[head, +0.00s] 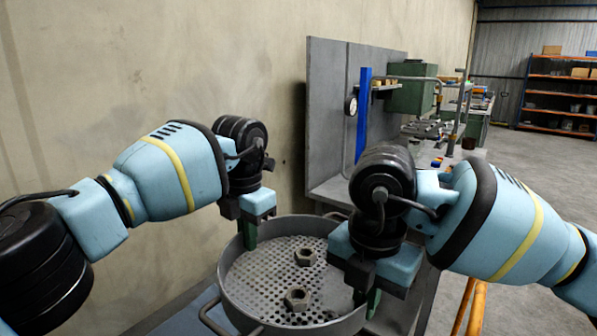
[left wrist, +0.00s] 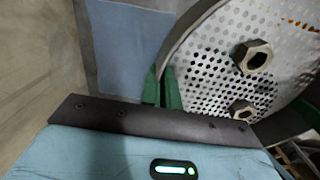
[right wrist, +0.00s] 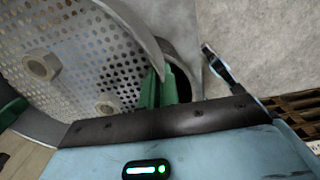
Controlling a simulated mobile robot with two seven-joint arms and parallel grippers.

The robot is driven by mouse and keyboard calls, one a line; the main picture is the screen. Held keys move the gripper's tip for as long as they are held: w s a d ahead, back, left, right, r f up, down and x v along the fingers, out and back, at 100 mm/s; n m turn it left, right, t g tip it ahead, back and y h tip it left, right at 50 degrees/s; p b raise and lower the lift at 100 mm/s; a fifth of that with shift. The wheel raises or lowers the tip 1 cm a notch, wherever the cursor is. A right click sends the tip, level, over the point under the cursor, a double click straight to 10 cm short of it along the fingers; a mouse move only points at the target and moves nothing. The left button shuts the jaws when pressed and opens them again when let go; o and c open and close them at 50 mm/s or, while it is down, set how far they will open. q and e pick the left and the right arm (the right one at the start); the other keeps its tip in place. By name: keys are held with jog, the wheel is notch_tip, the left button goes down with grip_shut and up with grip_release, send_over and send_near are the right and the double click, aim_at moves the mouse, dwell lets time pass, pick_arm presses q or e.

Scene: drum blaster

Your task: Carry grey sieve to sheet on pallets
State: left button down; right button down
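The grey sieve (head: 235,290) is a round, high-walled pan with a perforated floor, at the bottom centre of the head view. Two hex nuts lie in it, a far nut (head: 305,257) and a near nut (head: 297,298). My left gripper (head: 250,236) has its green fingers close together on either side of the wall at the left; they also show in the left wrist view (left wrist: 162,90). My right gripper (head: 372,303) grips the wall at the right, its green fingers also close together in the right wrist view (right wrist: 160,88). I cannot make out the sheet on pallets for certain.
A blue surface (head: 188,314) lies at lower left beside the sieve. A grey panelled bench (head: 330,120) with a gauge and blue post stands behind. Orange bars (head: 470,305) are at lower right. Slatted wood (right wrist: 296,104) shows in the right wrist view. Open floor (head: 545,165) lies at right.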

pick_arm(q)
jog(key=shift+w+r, duration=0.25)
jog(key=shift+r, duration=0.1)
pick_arm(e)
jog(key=shift+w+r, duration=0.4)
pick_arm(q)
jog(key=shift+r, duration=0.1)
